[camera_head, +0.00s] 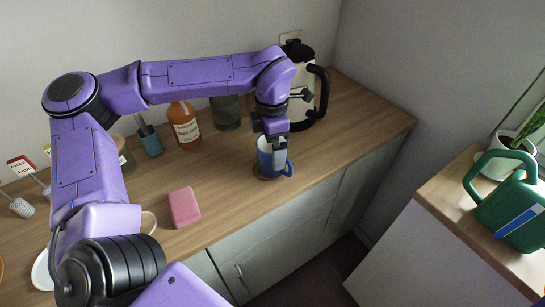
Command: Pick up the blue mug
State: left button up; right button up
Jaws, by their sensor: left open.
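The blue mug (265,159) stands upright on a brown coaster (263,178) on the wooden counter, with its handle toward the front right. My left gripper (279,157) is directly above the mug and points down. It is open, and its fingers reach to the mug's rim on the right side, covering part of the mug. I cannot tell whether the fingers touch the mug. My right gripper is not in view.
A black-and-silver kettle (302,75) stands behind the mug. An orange bottle (184,126), a dark jar (226,113) and a teal cup (151,145) line the wall. A pink block (184,207) lies front left. A green watering can (512,203) is far right.

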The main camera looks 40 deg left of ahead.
pick_arm(q)
jog(key=c, duration=1.1)
jog(key=shift+c, duration=0.2)
jog(key=shift+r, duration=0.15)
